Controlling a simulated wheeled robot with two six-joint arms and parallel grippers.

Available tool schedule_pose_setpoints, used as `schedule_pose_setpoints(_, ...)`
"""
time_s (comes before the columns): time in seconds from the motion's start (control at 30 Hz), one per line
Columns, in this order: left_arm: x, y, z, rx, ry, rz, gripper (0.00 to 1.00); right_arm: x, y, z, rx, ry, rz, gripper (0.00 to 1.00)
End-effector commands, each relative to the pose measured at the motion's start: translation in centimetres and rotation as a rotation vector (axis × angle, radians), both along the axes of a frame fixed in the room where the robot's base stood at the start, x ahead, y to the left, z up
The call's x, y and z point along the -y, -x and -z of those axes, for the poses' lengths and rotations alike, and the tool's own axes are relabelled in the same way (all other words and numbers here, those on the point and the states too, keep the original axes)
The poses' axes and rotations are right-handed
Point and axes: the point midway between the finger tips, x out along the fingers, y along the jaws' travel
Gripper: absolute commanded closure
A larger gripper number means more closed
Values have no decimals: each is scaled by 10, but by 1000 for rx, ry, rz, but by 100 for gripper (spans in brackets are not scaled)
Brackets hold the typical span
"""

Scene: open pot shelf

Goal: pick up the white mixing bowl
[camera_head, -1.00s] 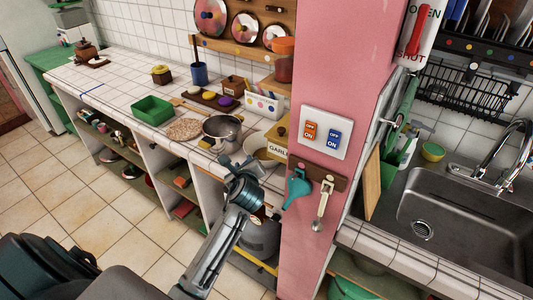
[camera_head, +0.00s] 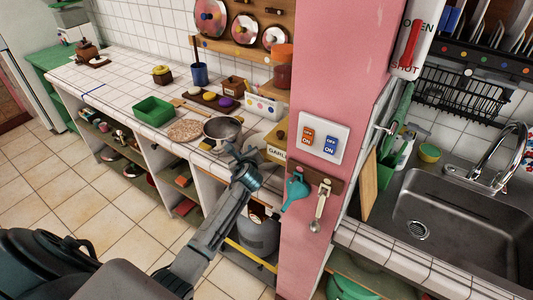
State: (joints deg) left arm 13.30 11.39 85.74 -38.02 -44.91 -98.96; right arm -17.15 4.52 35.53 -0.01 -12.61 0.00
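My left gripper (camera_head: 245,153) is at the front edge of the tiled counter. Its two fingers look spread apart, with nothing visible held between them. The white mixing bowl (camera_head: 256,142) is a pale round shape on the counter just behind the gripper, mostly hidden by it. I cannot tell whether the fingers touch the bowl. My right gripper is not in view.
A metal pan (camera_head: 222,131) stands just left of the gripper. A yellow box (camera_head: 277,139) is at its right, beside the pink pillar (camera_head: 335,70). A green tray (camera_head: 154,110) sits farther left. A grey gas cylinder (camera_head: 258,236) stands below the counter.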

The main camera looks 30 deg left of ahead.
Motion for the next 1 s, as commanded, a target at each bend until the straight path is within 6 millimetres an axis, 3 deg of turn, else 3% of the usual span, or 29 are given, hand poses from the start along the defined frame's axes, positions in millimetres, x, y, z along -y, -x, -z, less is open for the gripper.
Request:
schedule_pose_setpoints(0.23,-1,-1,1,0,0,0,70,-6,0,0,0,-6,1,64)
schedule_pose_setpoints(0.4,-1,-1,1,0,0,0,100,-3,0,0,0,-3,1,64)
schedule_pose_setpoints(0.8,-1,-1,0,0,0,0,100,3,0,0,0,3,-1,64)
schedule_pose_setpoints(1.0,-1,-1,-12,3,0,0,100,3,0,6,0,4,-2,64)
